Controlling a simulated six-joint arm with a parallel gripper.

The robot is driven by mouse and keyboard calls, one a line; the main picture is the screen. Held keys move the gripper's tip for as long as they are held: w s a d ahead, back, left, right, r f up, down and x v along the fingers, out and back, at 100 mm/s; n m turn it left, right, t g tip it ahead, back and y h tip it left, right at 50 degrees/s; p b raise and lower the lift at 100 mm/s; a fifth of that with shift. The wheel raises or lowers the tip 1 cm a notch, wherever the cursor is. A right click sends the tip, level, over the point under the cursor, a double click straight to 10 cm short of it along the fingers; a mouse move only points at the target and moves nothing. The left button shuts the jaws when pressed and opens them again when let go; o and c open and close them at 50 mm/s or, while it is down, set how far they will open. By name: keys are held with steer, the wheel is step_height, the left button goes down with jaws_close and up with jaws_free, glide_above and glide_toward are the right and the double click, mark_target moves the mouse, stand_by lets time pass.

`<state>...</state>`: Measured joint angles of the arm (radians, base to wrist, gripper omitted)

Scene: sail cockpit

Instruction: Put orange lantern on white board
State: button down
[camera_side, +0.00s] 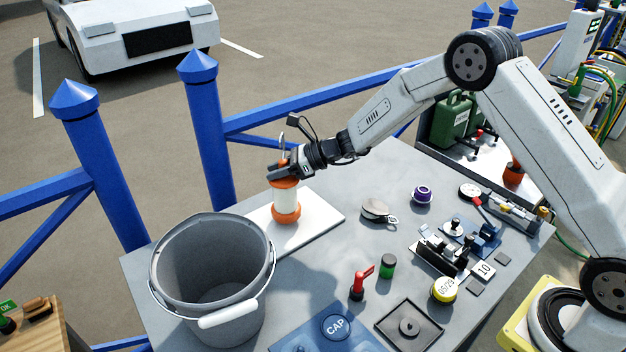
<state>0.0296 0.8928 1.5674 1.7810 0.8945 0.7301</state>
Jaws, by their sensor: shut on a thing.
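The orange lantern (286,204) has an orange top and base with a pale middle. It is upright over the white board (322,216), near the board's middle. I cannot tell whether its base touches the board or is slightly above it. My gripper (284,170) comes in from the right and is shut on the top of the lantern, partly hiding it. The white board lies flat on the grey table, its left part hidden behind the bucket.
A grey bucket (180,312) with a white handle grip stands close in front of the board. A round metal item (375,208) and a purple ring-like item (421,194) lie to the right. A red-handled part (359,285) and green cylinder (387,266) stand in front. Blue railings (208,130) rise behind.

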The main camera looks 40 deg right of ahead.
steer(key=shift+f, duration=1.05)
steer(key=shift+c, duration=2.2)
jaws_free()
steer(key=shift+f, duration=0.1)
steer(key=shift+s+d+r, duration=0.2)
steer(key=shift+d+r, duration=0.1)
steer(key=shift+r, duration=0.05)
steer(key=v, duration=1.1)
steer(key=shift+s+f, duration=0.1)
steer(key=shift+s, duration=0.1)
